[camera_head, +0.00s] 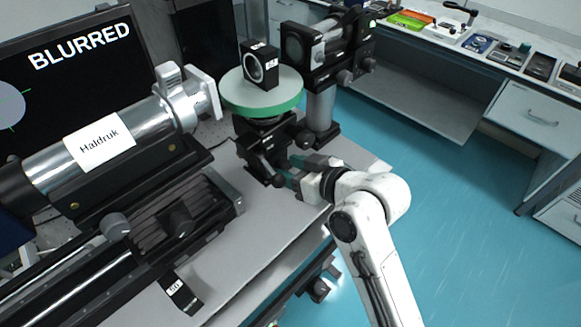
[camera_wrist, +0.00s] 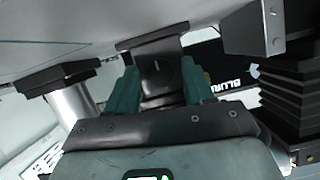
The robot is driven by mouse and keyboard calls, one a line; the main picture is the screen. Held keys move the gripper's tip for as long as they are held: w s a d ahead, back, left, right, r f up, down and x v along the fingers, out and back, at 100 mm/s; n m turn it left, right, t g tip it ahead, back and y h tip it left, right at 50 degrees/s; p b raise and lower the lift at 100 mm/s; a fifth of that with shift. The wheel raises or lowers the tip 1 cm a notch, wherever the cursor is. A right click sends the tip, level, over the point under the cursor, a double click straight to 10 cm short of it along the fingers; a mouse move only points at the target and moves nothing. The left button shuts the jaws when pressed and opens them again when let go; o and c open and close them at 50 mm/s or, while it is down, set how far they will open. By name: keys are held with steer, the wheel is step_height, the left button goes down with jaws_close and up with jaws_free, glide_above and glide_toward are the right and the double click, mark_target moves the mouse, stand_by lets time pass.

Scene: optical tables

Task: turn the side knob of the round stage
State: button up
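The round stage (camera_head: 262,92) has a green disc top on a black mount and stands at the back of the table in the head view. A small black side knob (camera_head: 278,181) sits low on the mount. In the wrist view a dark knob (camera_wrist: 160,78) with a pale line mark faces me. My gripper (camera_head: 287,173) is at the mount's lower right side. In the wrist view its green fingers (camera_wrist: 160,92) are apart, one on each side of the knob. I cannot tell whether they touch it. A black block with a round lens (camera_head: 260,66) stands on the disc.
A silver tube labelled "Haldruk" (camera_head: 100,146) lies on the left over a black rail. A screen reading "BLURRED" (camera_head: 78,48) stands behind it. A black lens unit on a post (camera_head: 320,108) stands close right of the stage. The blue floor on the right is clear.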

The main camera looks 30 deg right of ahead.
steer(key=shift+o, duration=0.4)
steer(key=shift+s+d+r, duration=0.1)
steer(key=shift+s+d, duration=0.05)
steer(key=shift+s, duration=0.2)
steer(key=v, duration=1)
steer(key=shift+d+r+p, duration=0.15)
steer(key=shift+p, duration=0.75)
steer(key=shift+w+m+p, duration=0.1)
steer(key=shift+m+p, duration=0.2)
steer(key=shift+p, duration=0.15)
steer(key=p+x, duration=0.1)
steer(key=x, duration=1)
steer(key=shift+c, duration=0.3)
